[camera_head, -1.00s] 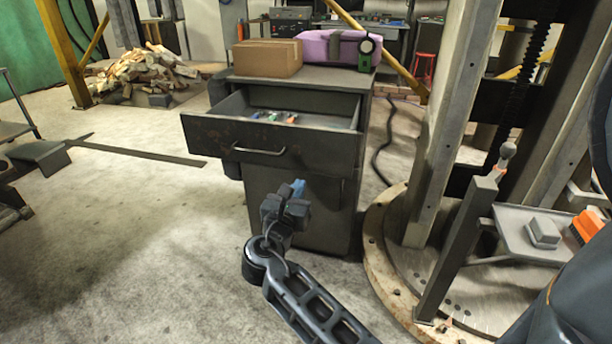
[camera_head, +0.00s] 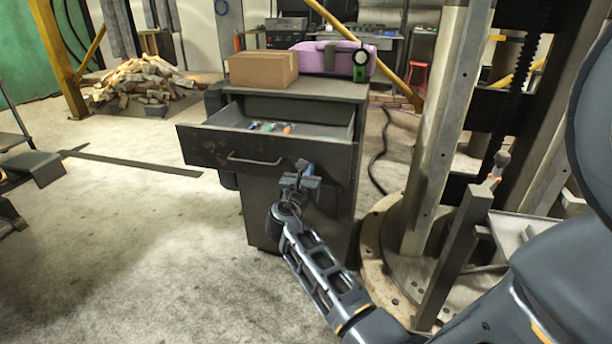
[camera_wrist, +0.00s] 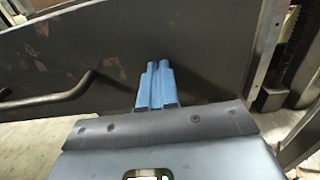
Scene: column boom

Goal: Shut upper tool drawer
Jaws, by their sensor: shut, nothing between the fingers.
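The upper tool drawer (camera_head: 210,150) of the dark grey cabinet (camera_head: 262,206) is pulled far out, with several small coloured tools (camera_head: 270,127) inside. Its bar handle (camera_head: 256,161) is on the front panel. My gripper (camera_head: 304,166) is just in front of the drawer's front panel, right of the handle. In the wrist view my blue fingertips (camera_wrist: 158,68) are together and empty, pointing at the drawer front (camera_wrist: 115,50). The handle (camera_wrist: 45,101) shows to their left, apart from them. I cannot tell whether the fingertips touch the panel.
A cardboard box (camera_head: 262,69) and a purple case (camera_head: 325,58) stand on the cabinet top. A large column machine on a round base (camera_head: 385,262) stands close on the right. The floor left of the cabinet is mostly clear.

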